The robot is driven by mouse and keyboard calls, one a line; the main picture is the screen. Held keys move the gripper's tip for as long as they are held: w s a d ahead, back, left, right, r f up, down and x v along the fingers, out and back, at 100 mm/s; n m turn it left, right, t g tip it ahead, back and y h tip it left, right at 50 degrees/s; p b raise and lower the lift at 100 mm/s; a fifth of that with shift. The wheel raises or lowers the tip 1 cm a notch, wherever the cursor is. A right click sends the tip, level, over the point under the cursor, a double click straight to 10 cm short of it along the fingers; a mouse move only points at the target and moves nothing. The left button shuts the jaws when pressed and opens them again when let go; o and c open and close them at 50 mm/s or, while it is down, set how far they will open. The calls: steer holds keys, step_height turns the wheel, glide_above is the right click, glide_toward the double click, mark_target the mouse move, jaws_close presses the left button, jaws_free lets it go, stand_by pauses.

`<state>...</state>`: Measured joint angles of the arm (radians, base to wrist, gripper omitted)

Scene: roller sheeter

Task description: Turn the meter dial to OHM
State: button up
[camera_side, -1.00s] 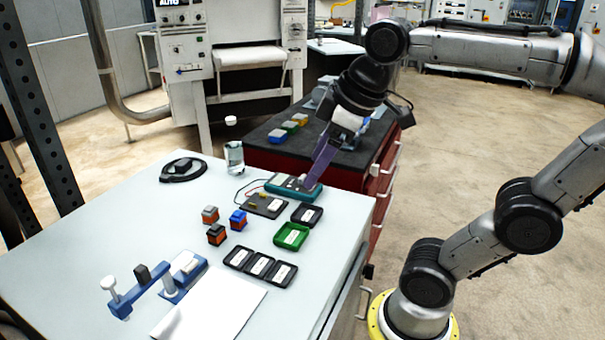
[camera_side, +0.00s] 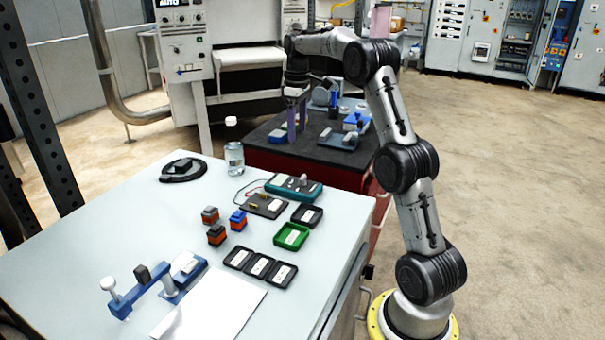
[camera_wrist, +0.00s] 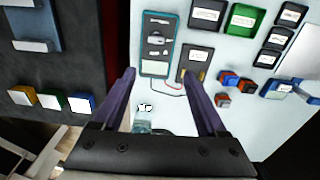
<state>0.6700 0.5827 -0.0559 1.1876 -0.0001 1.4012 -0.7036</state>
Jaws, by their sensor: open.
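The teal-cased meter (camera_side: 279,191) lies on the light table near its back right edge. A pale dial knob (camera_side: 303,180) stands up from its right part. In the wrist view the meter (camera_wrist: 148,70) is at top centre, with its dial (camera_wrist: 157,40) in the middle of its face. The dial lettering is too small to read. My gripper (camera_side: 296,135) is open and empty, with purple fingers pointing down over the dark cart, behind and apart from the meter. In the wrist view its fingertips (camera_wrist: 160,73) frame the area just below the meter.
A black board (camera_side: 258,208) with leads lies beside the meter. Black trays (camera_side: 306,215), a green tray (camera_side: 291,236) and small blocks (camera_side: 238,220) are in front. A glass (camera_side: 234,158) stands at the back. The dark-topped cart (camera_side: 345,172) holds several blocks and fixtures.

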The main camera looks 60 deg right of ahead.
mark_target(303, 177)
steer(key=f, duration=0.5)
steer(key=d+f, duration=0.1)
steer(key=f, duration=0.4)
steer(key=s+f, duration=0.1)
steer(key=f, duration=0.4)
steer(key=shift+d, duration=0.15)
jaws_close()
